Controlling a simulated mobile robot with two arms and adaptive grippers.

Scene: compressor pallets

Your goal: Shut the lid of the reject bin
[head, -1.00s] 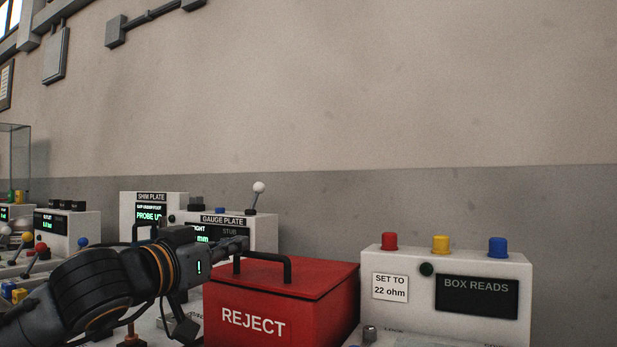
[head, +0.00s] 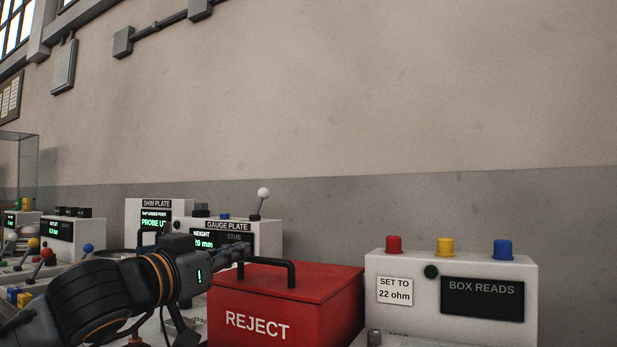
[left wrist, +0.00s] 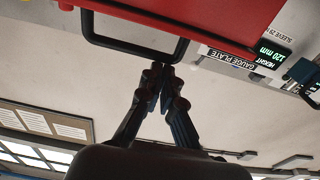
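The red reject bin (head: 257,324) stands on the bench in the lower middle of the head view. Its red lid (head: 320,281) lies flat across the top, with no gap visible at the front. A black bar handle (head: 292,275) is on the lid; it also shows in the left wrist view (left wrist: 110,44). My left gripper (head: 246,250) is at the left end of this handle. In the left wrist view its fingertips (left wrist: 161,72) are drawn together beside the bar, with nothing seen between them. Whether they touch it is unclear. My right gripper is not in view.
A white box (head: 405,325) with red, yellow and blue knobs stands right of the bin. The gauge plate unit (head: 268,235) and shim plate unit (head: 135,215) stand behind my left gripper. A grey and beige wall (head: 420,110) is behind the bench.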

